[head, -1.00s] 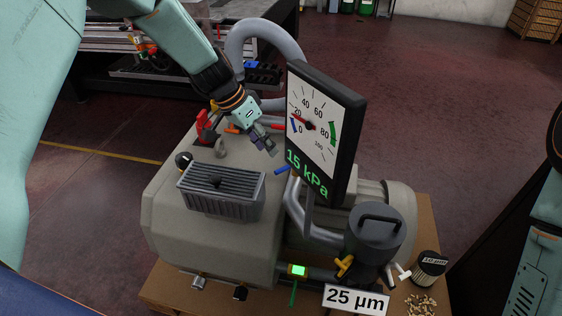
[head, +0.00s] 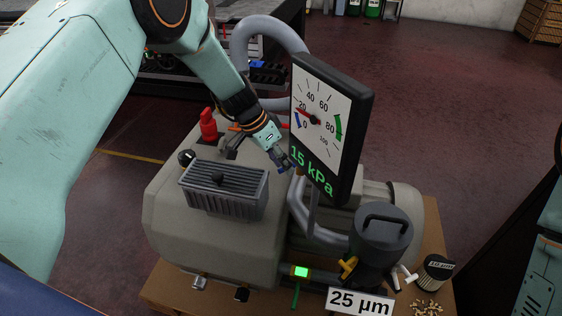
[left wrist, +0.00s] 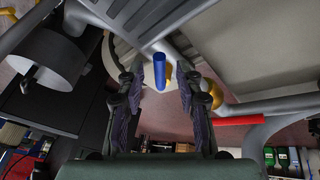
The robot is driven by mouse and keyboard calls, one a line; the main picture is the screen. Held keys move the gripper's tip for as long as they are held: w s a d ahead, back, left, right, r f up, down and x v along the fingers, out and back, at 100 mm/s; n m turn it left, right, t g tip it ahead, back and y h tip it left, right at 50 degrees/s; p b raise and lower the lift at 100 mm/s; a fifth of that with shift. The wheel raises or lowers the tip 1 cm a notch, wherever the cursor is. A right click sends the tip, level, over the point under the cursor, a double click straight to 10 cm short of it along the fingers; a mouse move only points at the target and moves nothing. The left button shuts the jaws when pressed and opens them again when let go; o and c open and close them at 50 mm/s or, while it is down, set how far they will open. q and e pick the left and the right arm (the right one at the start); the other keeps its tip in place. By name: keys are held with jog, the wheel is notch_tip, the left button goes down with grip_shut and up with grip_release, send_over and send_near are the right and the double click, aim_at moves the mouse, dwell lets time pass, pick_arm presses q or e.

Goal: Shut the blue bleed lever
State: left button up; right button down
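The blue bleed lever (left wrist: 159,70) shows upright in the left wrist view, centred in the gap between my left fingers. My left gripper (head: 284,163) is beside the gauge's lower left edge, over the pump, and hides most of the lever in the head view. The left wrist view shows my left gripper (left wrist: 158,82) open, with a clear gap on each side of the lever. I cannot tell whether the lever is fully between the fingertips or just beyond them. My right gripper is out of view.
The gauge panel (head: 328,125) reading 15 kPa stands close to the right of my left gripper. A finned box (head: 224,190) and a red lever (head: 208,124) are on the pump (head: 165,215). A dark filter canister (head: 380,240) stands at the front right.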

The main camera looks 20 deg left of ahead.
pick_arm(q)
grip_shut()
dwell(0.7)
